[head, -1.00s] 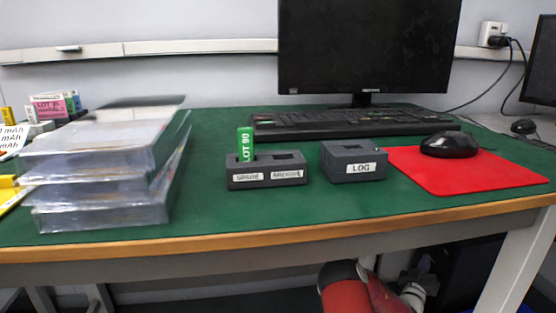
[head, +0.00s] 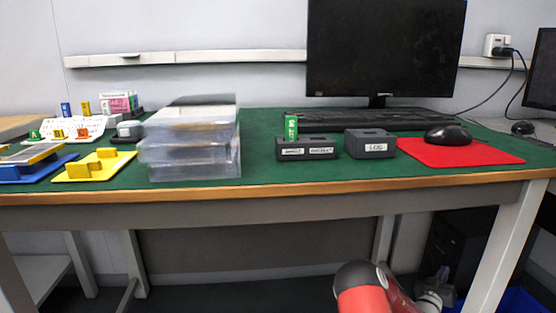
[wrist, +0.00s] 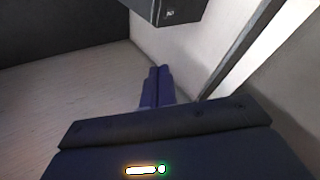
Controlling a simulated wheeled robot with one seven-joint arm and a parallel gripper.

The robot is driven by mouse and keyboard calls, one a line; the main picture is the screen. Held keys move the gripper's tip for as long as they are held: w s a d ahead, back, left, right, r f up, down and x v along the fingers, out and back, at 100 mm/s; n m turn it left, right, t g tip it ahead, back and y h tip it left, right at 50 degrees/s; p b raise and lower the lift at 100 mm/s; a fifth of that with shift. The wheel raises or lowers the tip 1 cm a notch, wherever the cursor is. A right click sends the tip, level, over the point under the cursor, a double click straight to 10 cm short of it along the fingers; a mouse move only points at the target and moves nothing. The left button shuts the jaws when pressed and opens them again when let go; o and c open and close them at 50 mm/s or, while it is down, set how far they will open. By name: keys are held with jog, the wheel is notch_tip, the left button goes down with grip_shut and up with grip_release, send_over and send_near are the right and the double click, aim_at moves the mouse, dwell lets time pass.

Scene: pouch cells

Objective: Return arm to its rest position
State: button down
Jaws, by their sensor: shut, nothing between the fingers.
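My gripper (wrist: 157,72) shows in the wrist view as two dark blue fingers pressed together. They are shut with nothing between them, and point out over a bare floor. In the head view my red arm (head: 362,292) is low at the bottom right, below the table's front edge and apart from the tabletop. The fingers themselves cannot be made out there.
The green table (head: 270,178) has a wooden front edge. On it stand stacked clear trays (head: 195,160), a dark two-slot holder (head: 308,149) with a green cell (head: 291,127), a LOG box (head: 370,144) and a mouse (head: 448,136) on a red mat (head: 470,155). Floor (wrist: 75,110) is clear.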

jog(key=s+a+r+m+g+y, duration=0.1)
jog(key=s+a+r+g+y, duration=0.15)
jog(key=a+r+y, duration=0.4)
jog(key=s+a+r+g+y, duration=0.1)
jog(key=s+a+r, duration=0.25)
jog(key=a, duration=0.55)
jog(key=s+a+r+m+g+y, duration=0.1)
jog(key=s+a+r+y, duration=0.25)
jog(key=a+r, duration=0.35)
jog(key=s+a+r+n+g+y, duration=0.1)
jog(key=s+a+n, duration=0.1)
jog(key=s+a, duration=0.5)
jog(key=s+a+r+n+g+y, duration=0.1)
jog(key=s+a+n+g, duration=0.15)
jog(key=s, duration=0.85)
jog(key=s+a+r+n+g+y, duration=0.1)
jog(key=s+a+n+y, duration=0.1)
jog(key=s+a, duration=0.55)
notch_tip(320, 180, up, 13)
jog(key=s+d+p, duration=0.1)
jog(key=p, duration=1.2)
jog(key=shift+s+d+r+p, duration=0.2)
jog(key=shift+s+p, duration=0.1)
jog(key=shift+s, duration=0.1)
